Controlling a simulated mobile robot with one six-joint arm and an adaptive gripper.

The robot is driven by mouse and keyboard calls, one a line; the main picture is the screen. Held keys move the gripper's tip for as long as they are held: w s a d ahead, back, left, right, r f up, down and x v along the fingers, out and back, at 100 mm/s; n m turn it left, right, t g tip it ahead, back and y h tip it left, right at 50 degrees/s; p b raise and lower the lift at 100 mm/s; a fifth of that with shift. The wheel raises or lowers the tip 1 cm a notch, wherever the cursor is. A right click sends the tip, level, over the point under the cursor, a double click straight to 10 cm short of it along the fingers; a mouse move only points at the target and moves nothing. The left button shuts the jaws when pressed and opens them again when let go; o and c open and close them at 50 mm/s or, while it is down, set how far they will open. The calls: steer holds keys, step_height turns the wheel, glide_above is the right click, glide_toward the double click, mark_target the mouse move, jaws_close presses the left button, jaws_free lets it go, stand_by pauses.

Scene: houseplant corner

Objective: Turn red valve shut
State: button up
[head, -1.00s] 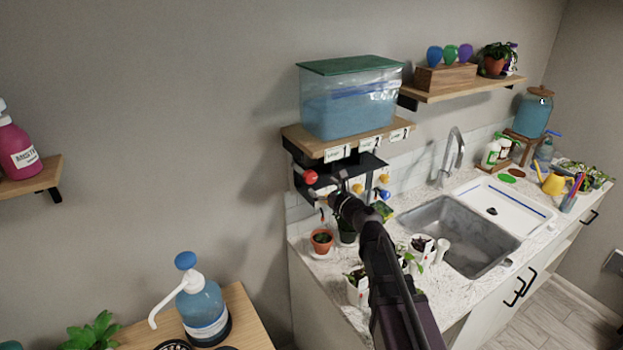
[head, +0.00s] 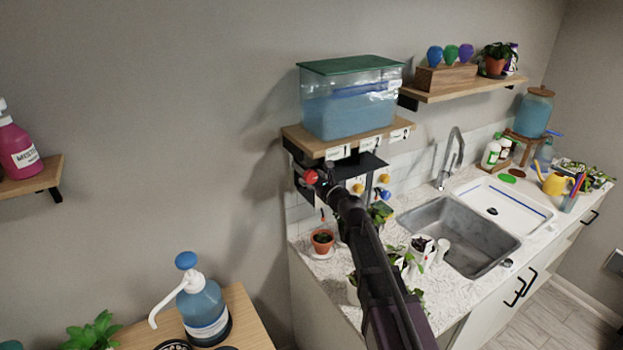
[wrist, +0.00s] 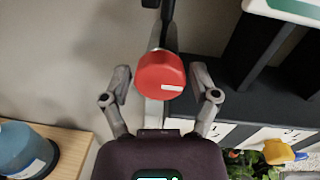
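The red valve knob (head: 311,177) sits at the left end of the black bracket under the tank shelf. In the wrist view the red knob (wrist: 160,76) is round, with a white mark pointing right. My gripper (wrist: 160,80) is open, with one finger on each side of the knob. A small gap seems to show on both sides, and contact is not clear. In the head view my gripper (head: 324,180) is at the knob's right side, partly hidden by my arm.
A lidded tank of blue liquid (head: 350,105) stands on the shelf above. Yellow (head: 358,188) and blue (head: 385,194) knobs are to the right. A small potted plant (head: 322,241) stands on the counter below. The wall left of the valve is bare.

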steer(key=c, duration=0.6)
steer(key=shift+n, duration=0.4)
steer(key=n, duration=0.3)
steer(key=shift+p, duration=0.3)
steer(key=n, duration=0.4)
steer(key=shift+n+h, duration=0.3)
steer(key=shift+n, duration=0.1)
steer(key=n, duration=0.4)
steer(key=shift+p, duration=0.35)
steer(key=n, duration=0.4)
steer(key=shift+n+h, duration=0.3)
steer(key=shift+h, duration=0.1)
